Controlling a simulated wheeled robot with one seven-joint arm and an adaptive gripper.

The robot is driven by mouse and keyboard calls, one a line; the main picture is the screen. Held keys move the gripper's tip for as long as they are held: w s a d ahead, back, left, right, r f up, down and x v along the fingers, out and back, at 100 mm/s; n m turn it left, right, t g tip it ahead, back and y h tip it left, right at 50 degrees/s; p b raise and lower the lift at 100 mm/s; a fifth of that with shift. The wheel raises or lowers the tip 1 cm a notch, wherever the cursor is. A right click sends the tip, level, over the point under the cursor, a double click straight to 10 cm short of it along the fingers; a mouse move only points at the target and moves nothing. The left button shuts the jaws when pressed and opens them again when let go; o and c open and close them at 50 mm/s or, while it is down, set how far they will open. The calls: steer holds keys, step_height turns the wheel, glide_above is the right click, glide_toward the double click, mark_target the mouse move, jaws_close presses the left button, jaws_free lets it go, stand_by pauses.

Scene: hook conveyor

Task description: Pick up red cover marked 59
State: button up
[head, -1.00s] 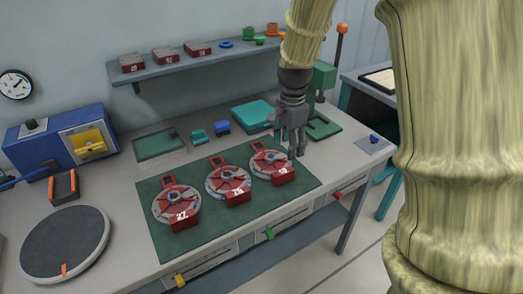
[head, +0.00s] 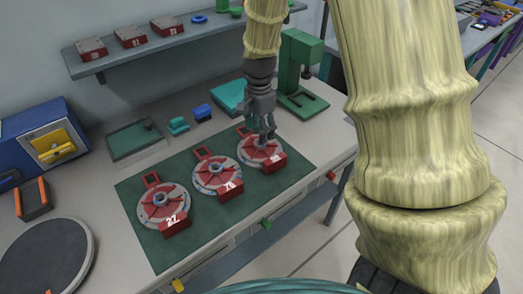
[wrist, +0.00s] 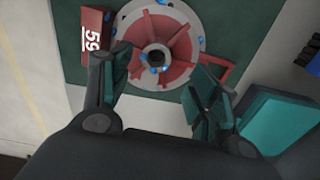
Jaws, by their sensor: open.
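The red cover marked 59 (wrist: 176,38) shows in the wrist view as red spokes around a dark central hub on a grey disc. Its red block with a white 59 is at the upper left, and a red loop is at the right. In the head view it is the rightmost cover (head: 274,158) on the green mat, its number too small to read surely. My gripper (head: 265,136) is over this cover and hides part of it. In the wrist view my gripper (wrist: 163,76) is open, its fingers on either side of the near part of the cover. I cannot tell whether they touch it.
Two similar covers, marked 27 (head: 163,206) and apparently 74 (head: 217,175), lie to the left on the green mat (head: 190,248). A teal box (head: 229,94) and a green press (head: 299,75) stand behind. Red blocks lie on the shelf (head: 120,60).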

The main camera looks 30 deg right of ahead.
mark_target(258, 144)
steer(key=shift+s+f+p, duration=0.35)
steer(key=shift+s, duration=0.05)
steer(key=f, duration=0.2)
steer(key=f+p, duration=0.1)
steer(key=shift+w+a+f, duration=0.2)
steer(key=shift+w+f, duration=0.05)
steer(key=shift+f, duration=0.05)
steer(key=shift+s+f, duration=0.1)
steer(key=shift+s, duration=0.1)
jaws_close()
